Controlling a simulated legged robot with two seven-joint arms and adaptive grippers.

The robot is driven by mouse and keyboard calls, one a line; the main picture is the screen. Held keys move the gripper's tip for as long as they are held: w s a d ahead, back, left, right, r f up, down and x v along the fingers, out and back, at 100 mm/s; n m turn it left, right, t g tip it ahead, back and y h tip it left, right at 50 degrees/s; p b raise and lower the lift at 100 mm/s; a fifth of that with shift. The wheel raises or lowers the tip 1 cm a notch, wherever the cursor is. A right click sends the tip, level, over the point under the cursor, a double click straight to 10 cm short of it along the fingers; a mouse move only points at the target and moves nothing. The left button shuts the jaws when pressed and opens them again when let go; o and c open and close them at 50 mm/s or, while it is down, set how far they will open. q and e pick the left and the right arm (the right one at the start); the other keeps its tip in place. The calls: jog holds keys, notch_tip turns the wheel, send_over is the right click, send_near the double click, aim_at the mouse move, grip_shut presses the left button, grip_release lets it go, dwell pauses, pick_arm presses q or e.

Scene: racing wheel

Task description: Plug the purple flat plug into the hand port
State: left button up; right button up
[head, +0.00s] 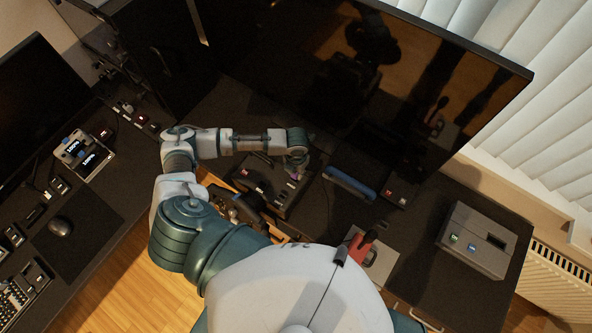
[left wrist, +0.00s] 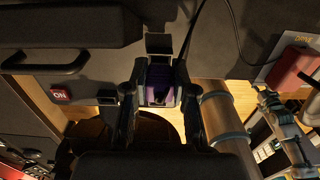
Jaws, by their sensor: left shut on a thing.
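The purple flat plug (left wrist: 160,86) sits between the two dark fingers of my left gripper (left wrist: 158,100) in the left wrist view. The gripper is shut on it, and a dark block lies just past the plug. In the head view my left gripper (head: 296,170) is over the right end of a dark box on the desk, with a small purple patch at its tips. I cannot make out the hand port or whether the plug touches anything. My right gripper is not in view.
A large monitor (head: 400,85) stands behind the gripper. A blue-edged bar (head: 349,184) lies just right of it. A grey box (head: 477,240) is at the right, and a red-and-black lever (head: 361,246) stands nearer. A red ON button (left wrist: 61,95) shows in the left wrist view.

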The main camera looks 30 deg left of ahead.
pick_arm(q)
jog(key=shift+f+b, duration=0.4)
jog(key=shift+f, duration=0.8)
jog(key=o, duration=1)
jog(key=shift+o, duration=0.2)
notch_tip(320, 180, up, 12)
jog(key=shift+w+f, duration=0.1)
dwell(0.5)
